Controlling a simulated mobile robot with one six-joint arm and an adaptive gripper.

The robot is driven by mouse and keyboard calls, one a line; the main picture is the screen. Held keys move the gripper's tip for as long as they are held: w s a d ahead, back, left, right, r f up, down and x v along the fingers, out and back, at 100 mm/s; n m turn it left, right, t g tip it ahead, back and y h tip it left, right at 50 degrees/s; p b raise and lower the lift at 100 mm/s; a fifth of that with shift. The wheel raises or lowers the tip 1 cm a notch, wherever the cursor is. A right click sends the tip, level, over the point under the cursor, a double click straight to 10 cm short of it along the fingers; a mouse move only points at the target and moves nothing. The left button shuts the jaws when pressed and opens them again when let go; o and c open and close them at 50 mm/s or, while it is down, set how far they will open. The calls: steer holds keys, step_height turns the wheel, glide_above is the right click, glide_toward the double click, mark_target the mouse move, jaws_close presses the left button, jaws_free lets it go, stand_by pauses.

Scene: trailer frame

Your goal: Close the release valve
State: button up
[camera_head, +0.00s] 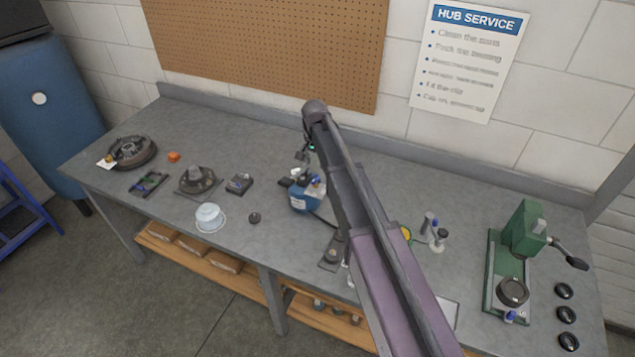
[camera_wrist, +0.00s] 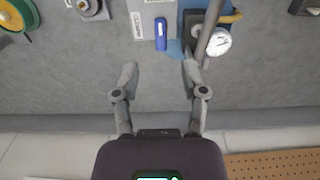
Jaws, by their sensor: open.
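A blue pump-like unit (camera_head: 303,201) stands on the bench beneath my gripper (camera_head: 304,155). In the wrist view its blue body (camera_wrist: 174,48) shows at the top edge, with a white round gauge (camera_wrist: 219,41) and a grey bar beside it. A small blue lever (camera_wrist: 160,34) stands next to a pale label there; it may be the release valve, but I cannot tell for certain. My gripper (camera_wrist: 159,75) is open and empty in the wrist view. Its fingers are apart from the lever, which lies beyond the gap between the fingertips.
Left on the bench (camera_head: 120,185) are a hub on a plate (camera_head: 197,181), a white tub (camera_head: 209,217) and a dark drum (camera_head: 132,152). A green press (camera_head: 522,240) stands at the right. The wall and pegboard (camera_head: 265,45) are behind. My arm hides part of the bench.

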mark_target(315, 179)
steer(key=shift+f+b, duration=3.25)
steer(key=shift+f, duration=0.25)
